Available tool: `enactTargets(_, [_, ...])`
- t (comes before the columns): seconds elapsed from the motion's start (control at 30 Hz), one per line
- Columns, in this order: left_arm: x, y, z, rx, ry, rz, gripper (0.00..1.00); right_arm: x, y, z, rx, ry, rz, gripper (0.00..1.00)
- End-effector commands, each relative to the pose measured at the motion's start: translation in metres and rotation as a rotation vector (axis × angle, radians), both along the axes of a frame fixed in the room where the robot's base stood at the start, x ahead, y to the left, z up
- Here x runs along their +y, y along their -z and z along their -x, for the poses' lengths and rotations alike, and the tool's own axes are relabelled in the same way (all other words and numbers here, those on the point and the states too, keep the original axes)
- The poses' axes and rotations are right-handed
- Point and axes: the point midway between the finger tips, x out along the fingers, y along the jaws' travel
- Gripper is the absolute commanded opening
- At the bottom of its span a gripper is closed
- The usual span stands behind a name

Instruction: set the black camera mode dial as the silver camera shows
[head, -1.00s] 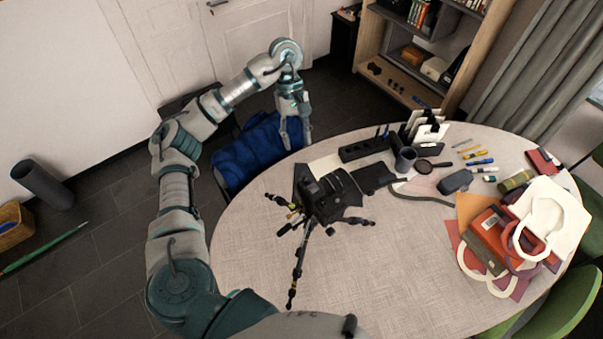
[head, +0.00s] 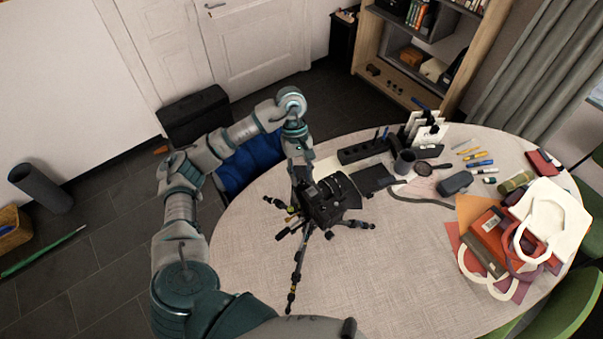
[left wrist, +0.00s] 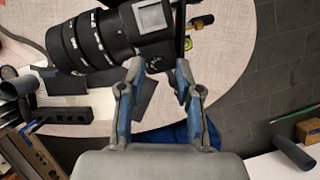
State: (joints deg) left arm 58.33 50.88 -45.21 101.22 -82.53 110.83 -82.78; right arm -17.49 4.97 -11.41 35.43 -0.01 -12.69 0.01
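The black camera (head: 338,196) sits on a small black tripod (head: 298,262) on the round table. In the left wrist view the black camera (left wrist: 100,42) shows its ribbed lens and part of its body at the upper left. A small round part, seemingly the mode dial (left wrist: 157,62), shows on the body between my fingertips; its setting is too small to read. My left gripper (head: 302,180) is at the camera's left side in the head view. In the left wrist view its fingers (left wrist: 158,70) are apart, with a gap between them. I cannot make out a silver camera. My right gripper is out of view.
A black power strip (head: 363,150), a grey mug (head: 404,160) and a dark pouch (head: 455,182) stand behind and right of the tripod. Books and a white bag (head: 550,215) crowd the right side. A blue chair (head: 250,165) stands at the table's left edge.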

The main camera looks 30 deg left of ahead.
Motion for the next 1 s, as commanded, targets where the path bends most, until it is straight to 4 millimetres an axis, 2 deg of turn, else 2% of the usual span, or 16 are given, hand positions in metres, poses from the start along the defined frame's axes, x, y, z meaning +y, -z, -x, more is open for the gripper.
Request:
enactTargets(0.03, [0.000,0.000,0.000,0.000,0.001,0.000,0.14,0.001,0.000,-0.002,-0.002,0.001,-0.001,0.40])
enactTargets(0.1, [-0.001,0.000,0.000,0.000,0.000,-0.001,0.00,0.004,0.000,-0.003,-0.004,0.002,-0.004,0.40])
enactTargets(0.3, [-0.003,0.000,0.001,0.001,-0.001,-0.001,0.00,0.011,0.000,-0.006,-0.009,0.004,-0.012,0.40])
enactTargets(0.53, [-0.002,0.002,0.002,0.001,-0.052,0.001,0.00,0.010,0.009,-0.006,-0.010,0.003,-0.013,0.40])
enactTargets(1.0, [-0.002,0.003,0.004,0.000,-0.387,-0.002,0.00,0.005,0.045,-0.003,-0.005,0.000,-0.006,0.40])
